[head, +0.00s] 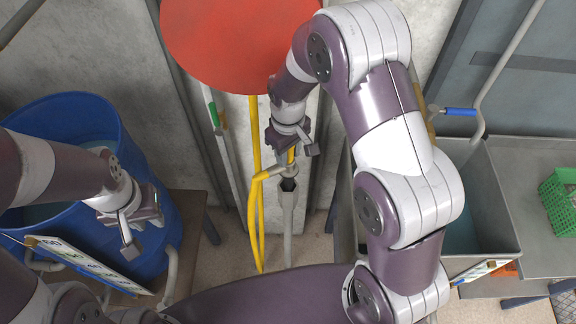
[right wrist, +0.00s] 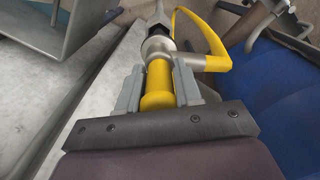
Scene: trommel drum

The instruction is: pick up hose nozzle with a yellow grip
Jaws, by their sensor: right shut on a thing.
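The hose nozzle's yellow grip (right wrist: 158,82) stands between the two grey fingers of my right gripper (right wrist: 158,88) in the right wrist view. The fingers are shut on it. In the head view my right gripper (head: 292,146) is at the wall below the red disc, and a little of the yellow grip (head: 291,156) shows under it. The nozzle's grey metal part meets the yellow hose (head: 254,205) and sits at the top of a grey upright pipe (head: 288,218). My left gripper (head: 130,235) hangs in front of the blue barrel, away from the nozzle; its finger gap is unclear.
The blue barrel (head: 70,112) stands at the left, with a white sign board (head: 85,262) in front. A red disc (head: 238,42) hangs above. At the right are a metal sink (head: 492,205), a blue-handled lever (head: 460,112) and a green basket (head: 558,200).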

